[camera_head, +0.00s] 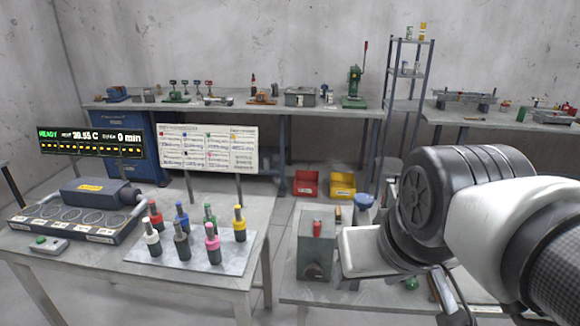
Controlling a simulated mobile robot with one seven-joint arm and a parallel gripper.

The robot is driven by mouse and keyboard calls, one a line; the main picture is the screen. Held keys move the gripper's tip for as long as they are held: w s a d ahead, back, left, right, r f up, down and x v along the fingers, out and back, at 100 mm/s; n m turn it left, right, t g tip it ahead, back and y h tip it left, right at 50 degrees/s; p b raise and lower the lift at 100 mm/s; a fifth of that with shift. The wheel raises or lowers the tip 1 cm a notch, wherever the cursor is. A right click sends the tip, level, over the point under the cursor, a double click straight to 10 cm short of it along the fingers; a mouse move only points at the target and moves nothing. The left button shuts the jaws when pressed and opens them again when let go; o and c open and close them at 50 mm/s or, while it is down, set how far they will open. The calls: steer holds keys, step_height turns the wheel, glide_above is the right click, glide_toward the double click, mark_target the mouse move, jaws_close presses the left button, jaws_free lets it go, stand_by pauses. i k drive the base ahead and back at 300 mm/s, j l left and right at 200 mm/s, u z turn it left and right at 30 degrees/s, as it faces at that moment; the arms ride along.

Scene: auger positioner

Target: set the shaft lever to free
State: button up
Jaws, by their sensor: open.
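A grey box (315,262) with a red-topped knob or lever (317,229) stands on the right-hand bench, just left of my arm. I cannot tell whether this is the shaft lever, nor read its setting. My gripper (366,251) shows as a pale block at the end of my arm, right beside the grey box in the picture. Its fingers are not clear, but it is open, and I see nothing held in it. My arm covers much of the right-hand bench, and whatever lies behind it is hidden.
The left table holds a plate (235,262) with several coloured bottles, a device with round wells (70,222) and a lit display (90,141). Red (306,184) and yellow (342,186) bins stand behind. A gap of floor separates the left table and right-hand bench.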

mark_target(317, 220)
steer(key=i+l+z, duration=0.1)
steer(key=i+z, duration=0.3)
steer(key=i+l+z, duration=0.1)
steer(key=z, duration=0.35)
steer(key=i+j, duration=0.05)
